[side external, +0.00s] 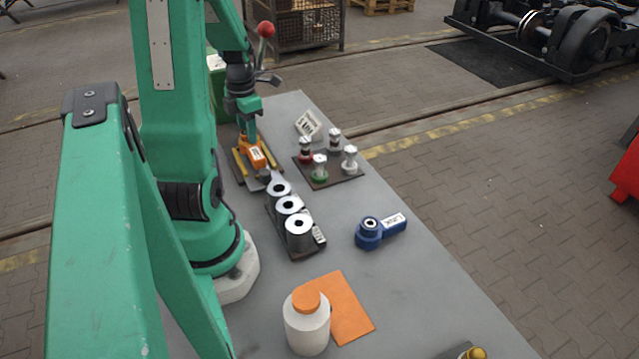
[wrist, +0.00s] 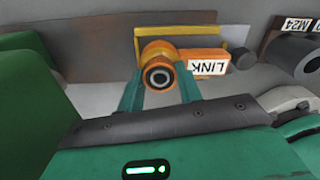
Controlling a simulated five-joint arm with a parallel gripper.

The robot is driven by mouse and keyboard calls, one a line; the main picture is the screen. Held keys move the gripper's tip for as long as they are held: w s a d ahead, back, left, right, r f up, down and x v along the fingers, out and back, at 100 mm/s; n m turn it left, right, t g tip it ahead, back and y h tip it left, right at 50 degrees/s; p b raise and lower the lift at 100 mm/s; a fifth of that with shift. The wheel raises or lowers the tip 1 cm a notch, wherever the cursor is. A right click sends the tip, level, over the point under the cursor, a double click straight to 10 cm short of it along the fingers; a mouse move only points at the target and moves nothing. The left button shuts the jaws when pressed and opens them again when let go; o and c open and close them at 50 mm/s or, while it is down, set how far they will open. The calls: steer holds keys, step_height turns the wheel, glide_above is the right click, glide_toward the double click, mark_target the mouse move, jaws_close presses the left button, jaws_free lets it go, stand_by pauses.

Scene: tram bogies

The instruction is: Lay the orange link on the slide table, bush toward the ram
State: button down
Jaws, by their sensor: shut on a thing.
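The orange link (side external: 256,154) is at the far left of the bench, over the slide table with yellow side strips (side external: 238,163). In the wrist view the link (wrist: 183,55) has its round bush, with a dark bore, between my two green fingers. Its labelled arm points right. My gripper (side external: 247,136) is shut on the bush end, which points toward the back of the bench. A yellow strip (wrist: 240,61) shows behind the link. Whether the link touches the table is hidden. I cannot make out the ram clearly.
Several grey sleeves (side external: 290,205) stand in a rack close in front of the link. A dark board with several pegs (side external: 325,172) is to the right. A red-knobbed lever (side external: 265,30) rises behind.

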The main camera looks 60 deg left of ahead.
steer(key=shift+f, duration=0.75)
steer(key=c, duration=0.9)
jaws_free()
steer(key=shift+r, duration=3.9)
